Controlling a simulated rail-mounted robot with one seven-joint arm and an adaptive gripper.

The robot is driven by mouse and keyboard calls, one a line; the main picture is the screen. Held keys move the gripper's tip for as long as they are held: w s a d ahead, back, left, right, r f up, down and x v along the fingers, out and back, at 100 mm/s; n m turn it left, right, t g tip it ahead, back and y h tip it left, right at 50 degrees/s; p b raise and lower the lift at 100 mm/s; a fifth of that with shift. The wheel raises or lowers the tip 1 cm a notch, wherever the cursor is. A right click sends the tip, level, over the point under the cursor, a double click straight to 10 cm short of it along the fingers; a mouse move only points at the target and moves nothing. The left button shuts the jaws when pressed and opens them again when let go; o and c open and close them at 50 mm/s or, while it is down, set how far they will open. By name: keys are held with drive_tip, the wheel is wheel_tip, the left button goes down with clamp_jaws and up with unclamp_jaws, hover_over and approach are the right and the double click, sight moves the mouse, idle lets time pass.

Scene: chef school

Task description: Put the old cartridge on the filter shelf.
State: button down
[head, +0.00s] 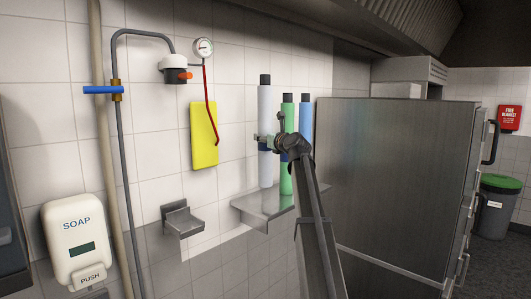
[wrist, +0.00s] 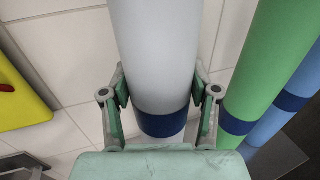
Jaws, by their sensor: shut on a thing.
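A tall pale grey-white cartridge (head: 265,105) with a dark cap stands upright at the left end of the metal filter shelf (head: 254,211). My gripper (head: 268,142) is shut on this cartridge around its middle. In the wrist view the jaws (wrist: 161,95) press on both sides of the pale cartridge (wrist: 155,45), by its dark blue band. The cartridge's lower end is at the shelf surface in the head view; I cannot tell whether it touches. A green cartridge (head: 286,178) and a blue cartridge (head: 305,116) stand to its right, partly hidden by my arm.
A filter head (head: 174,68) with a gauge (head: 204,47) is on the tiled wall. Below are a yellow card (head: 204,135) and a small empty metal bracket (head: 183,219). A steel cabinet (head: 395,180) stands close on the right. A soap dispenser (head: 77,242) is at left.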

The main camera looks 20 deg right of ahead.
sight(269, 154)
drive_tip(key=shift+f+p, duration=0.5)
drive_tip(key=shift+f, duration=2.75)
drive_tip(key=shift+c, duration=1.4)
unclamp_jaws()
drive_tip(key=shift+f, duration=0.1)
drive_tip(key=s+d+b, duration=0.1)
drive_tip(key=s+b, duration=0.1)
drive_tip(key=s, duration=1)
drive_tip(key=shift+b, duration=0.35)
